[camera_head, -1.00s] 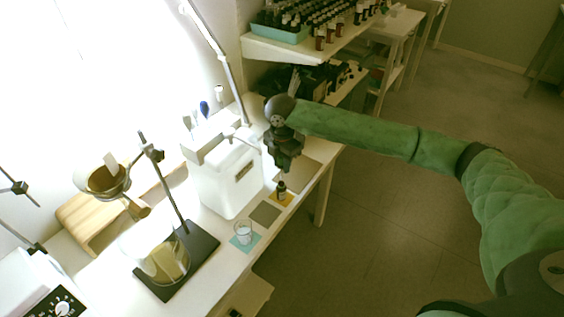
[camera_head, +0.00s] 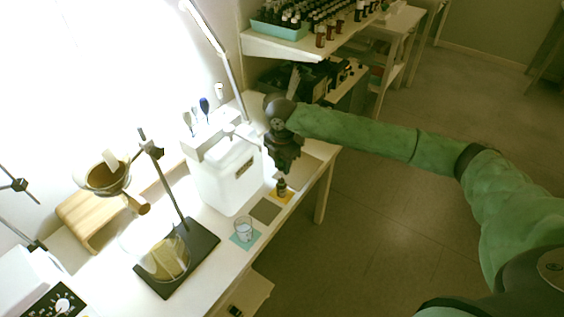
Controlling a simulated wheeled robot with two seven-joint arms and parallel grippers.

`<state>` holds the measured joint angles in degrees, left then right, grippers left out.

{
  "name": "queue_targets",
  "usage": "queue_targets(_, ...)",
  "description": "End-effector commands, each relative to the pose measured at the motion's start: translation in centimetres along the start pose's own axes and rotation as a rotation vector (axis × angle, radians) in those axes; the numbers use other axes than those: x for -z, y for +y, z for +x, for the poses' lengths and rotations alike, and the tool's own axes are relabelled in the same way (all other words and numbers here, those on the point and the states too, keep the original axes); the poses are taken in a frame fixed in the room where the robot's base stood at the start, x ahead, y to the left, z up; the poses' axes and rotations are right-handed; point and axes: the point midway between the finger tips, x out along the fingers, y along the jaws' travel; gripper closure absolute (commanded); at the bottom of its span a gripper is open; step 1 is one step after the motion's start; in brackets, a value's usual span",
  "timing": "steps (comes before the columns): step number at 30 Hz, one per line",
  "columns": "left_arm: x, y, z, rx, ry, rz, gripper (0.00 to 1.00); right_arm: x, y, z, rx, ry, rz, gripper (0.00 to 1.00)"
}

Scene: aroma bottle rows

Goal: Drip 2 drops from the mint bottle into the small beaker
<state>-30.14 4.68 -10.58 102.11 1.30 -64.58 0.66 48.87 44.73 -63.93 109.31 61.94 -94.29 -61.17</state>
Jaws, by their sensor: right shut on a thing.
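A small dark bottle (camera_head: 282,187) stands at a yellow mat (camera_head: 287,198) on the table, near its right edge; its label is too small to read. My right gripper (camera_head: 283,173) comes down from above and is shut on the bottle's top. Whether the bottle is lifted off the mat I cannot tell. The small beaker (camera_head: 243,229), clear glass, stands on a teal mat (camera_head: 251,241) nearer the front. My left gripper is not in view.
A grey mat (camera_head: 265,210) lies bare between the beaker and the bottle. A white box (camera_head: 224,178) stands just left of them. A ring stand (camera_head: 203,243) with a large flask (camera_head: 167,262) is at front left. Shelves with several bottles (camera_head: 320,36) are behind.

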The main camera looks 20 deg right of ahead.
Motion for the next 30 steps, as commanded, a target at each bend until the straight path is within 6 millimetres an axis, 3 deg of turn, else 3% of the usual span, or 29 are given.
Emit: queue_targets(30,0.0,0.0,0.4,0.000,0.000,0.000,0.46,0.0,0.0,3.3,0.000,0.000,0.000,0.94)
